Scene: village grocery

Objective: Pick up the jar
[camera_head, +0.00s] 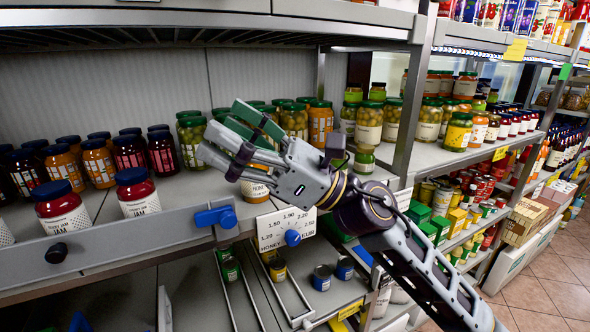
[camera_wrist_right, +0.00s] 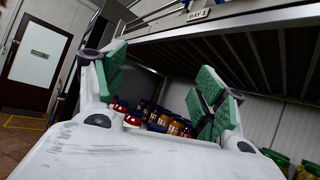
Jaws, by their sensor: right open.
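Several jars stand on the shelf (camera_head: 180,190), so I cannot tell which one is meant. Two red jam jars with blue lids, one nearer the middle (camera_head: 138,193) and one at the left (camera_head: 62,209), stand at the front edge. My right gripper (camera_head: 226,132) is open and empty above the shelf, pointing left. In the right wrist view its green-padded fingers (camera_wrist_right: 162,90) are spread, with red-lidded and orange jars (camera_wrist_right: 172,124) beyond. My left gripper is not in view.
Dark and orange jars (camera_head: 98,162) and green jars (camera_head: 192,140) stand farther back. An upper shelf (camera_head: 250,22) hangs above. A front rail (camera_head: 130,238) carries blue clips (camera_head: 217,216) and a price card (camera_head: 285,228). A post (camera_head: 412,110) stands right of the gripper.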

